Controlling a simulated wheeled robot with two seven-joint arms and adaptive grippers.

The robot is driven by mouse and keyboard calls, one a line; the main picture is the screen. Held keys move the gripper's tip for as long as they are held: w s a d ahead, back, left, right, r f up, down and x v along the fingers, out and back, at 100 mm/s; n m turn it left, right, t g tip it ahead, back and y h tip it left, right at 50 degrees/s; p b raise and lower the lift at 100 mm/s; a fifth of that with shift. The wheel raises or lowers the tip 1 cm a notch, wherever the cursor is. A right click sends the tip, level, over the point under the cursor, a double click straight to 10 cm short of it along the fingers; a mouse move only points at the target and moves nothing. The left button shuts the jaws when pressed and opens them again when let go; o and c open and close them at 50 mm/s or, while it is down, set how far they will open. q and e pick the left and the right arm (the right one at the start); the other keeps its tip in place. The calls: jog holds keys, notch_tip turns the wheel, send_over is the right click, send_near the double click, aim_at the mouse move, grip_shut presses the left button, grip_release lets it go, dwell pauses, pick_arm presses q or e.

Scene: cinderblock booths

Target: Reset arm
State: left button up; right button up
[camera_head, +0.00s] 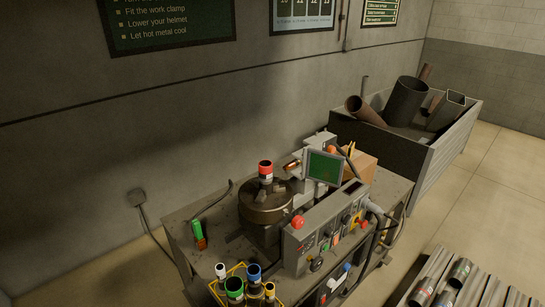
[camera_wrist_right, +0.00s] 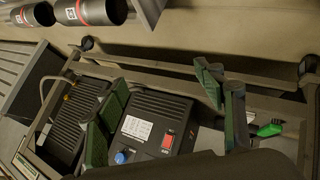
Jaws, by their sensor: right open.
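My right gripper (camera_wrist_right: 168,108) shows in the right wrist view. Its dark fingers with green pads stand wide apart, and no object is between the pads. It is open above a dark machine (camera_wrist_right: 155,125) with a red switch, a blue knob and a white label; I cannot tell the exact gap. Neither gripper shows in the head view. My left gripper is in no view.
A cluttered workbench (camera_head: 185,225) stands against the wall, with a control box (camera_head: 320,225), a round chuck (camera_head: 265,200) and several colored-top cans. A grey bin (camera_head: 450,140) holds pipes. Metal cylinders (camera_head: 460,272) lie at lower right. Floor (camera_head: 500,190) at right is clear.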

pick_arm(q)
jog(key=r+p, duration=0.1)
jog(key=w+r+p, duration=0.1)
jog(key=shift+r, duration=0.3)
pick_arm(e)
jog(key=s+a+f+m+g, duration=0.2)
jog(key=s+a+f+g, duration=0.1)
jog(key=s, duration=1)
jog(key=s+a+f+m+g, duration=0.2)
jog(key=s+a+f, duration=0.4)
jog(key=s, duration=0.8)
jog(key=s+a+f+m+g, duration=0.3)
jog(key=s+a+f+g, duration=0.1)
jog(key=s, duration=1)
jog(key=shift+s+a+f, duration=0.2)
jog(key=shift+a+f, duration=0.15)
jog(key=shift+f, duration=0.55)
